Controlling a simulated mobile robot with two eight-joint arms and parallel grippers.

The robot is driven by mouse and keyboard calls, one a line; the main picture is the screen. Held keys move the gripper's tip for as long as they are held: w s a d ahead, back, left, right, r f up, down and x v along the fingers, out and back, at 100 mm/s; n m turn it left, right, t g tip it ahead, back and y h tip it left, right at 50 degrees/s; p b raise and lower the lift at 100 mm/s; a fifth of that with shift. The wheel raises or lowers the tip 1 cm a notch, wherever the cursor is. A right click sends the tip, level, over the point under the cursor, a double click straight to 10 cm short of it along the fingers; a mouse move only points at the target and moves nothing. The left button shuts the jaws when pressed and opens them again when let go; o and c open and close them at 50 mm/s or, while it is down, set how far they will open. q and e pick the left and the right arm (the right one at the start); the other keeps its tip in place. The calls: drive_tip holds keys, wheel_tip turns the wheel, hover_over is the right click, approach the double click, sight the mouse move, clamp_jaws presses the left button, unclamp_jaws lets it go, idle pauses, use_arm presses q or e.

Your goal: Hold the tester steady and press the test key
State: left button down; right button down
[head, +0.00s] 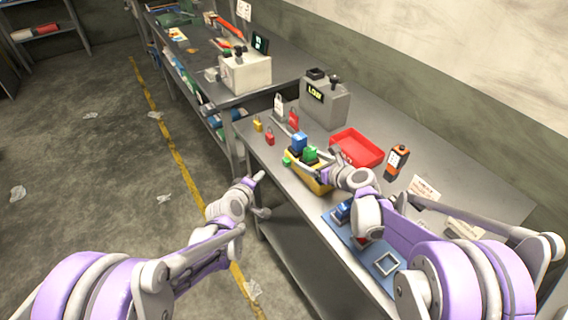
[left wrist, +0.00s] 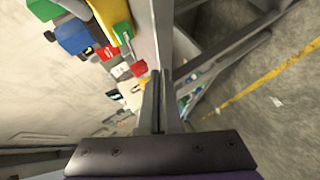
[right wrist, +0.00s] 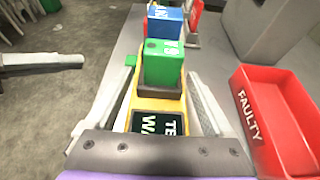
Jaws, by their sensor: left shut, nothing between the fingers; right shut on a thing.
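The yellow tester (head: 309,176) stands on the bench, with a blue block (head: 299,142) and a green block (head: 310,154) upright in it. In the right wrist view its dark screen (right wrist: 155,123) shows partly cut-off lettering. A small green piece (head: 287,160), perhaps the test key, sticks out at its left side; it also shows in the right wrist view (right wrist: 131,60). My right gripper (right wrist: 163,85) is shut on the tester, one finger along each side. My left gripper (head: 259,175) is shut and empty, left of the tester and apart from it, beyond the bench edge.
A red tray (head: 357,148) marked FAULTY lies right of the tester. Red and yellow padlocks (head: 269,137) lie near the left edge. A blue mat (head: 365,251) is in front. The floor left of the bench is open.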

sight(274, 176)
use_arm(q)
drive_tip(key=shift+w+d, duration=0.5)
drive_tip(key=shift+d, duration=0.3)
drive_tip(key=shift+w+d, duration=0.5)
drive_tip(key=shift+d, duration=0.35)
drive_tip(key=shift+w+d, duration=0.5)
drive_tip(key=shift+d, duration=0.3)
drive_tip(key=shift+d, duration=0.15)
drive_tip(key=shift+w+d, duration=0.2)
drive_tip(key=shift+d, duration=0.05)
drive_tip(key=shift+w+d, duration=0.25)
drive_tip(key=shift+d, duration=0.15)
idle(1.0)
drive_tip(key=shift+s+a, duration=0.5)
drive_tip(key=shift+a, duration=0.25)
drive_tip(key=shift+a, duration=0.1)
drive_tip(key=s+a, duration=0.1)
drive_tip(key=a, duration=0.1)
drive_tip(key=s+a, duration=0.1)
drive_tip(key=a, duration=0.1)
drive_tip(key=shift+s+a, duration=0.1)
drive_tip(key=shift+s, duration=0.2)
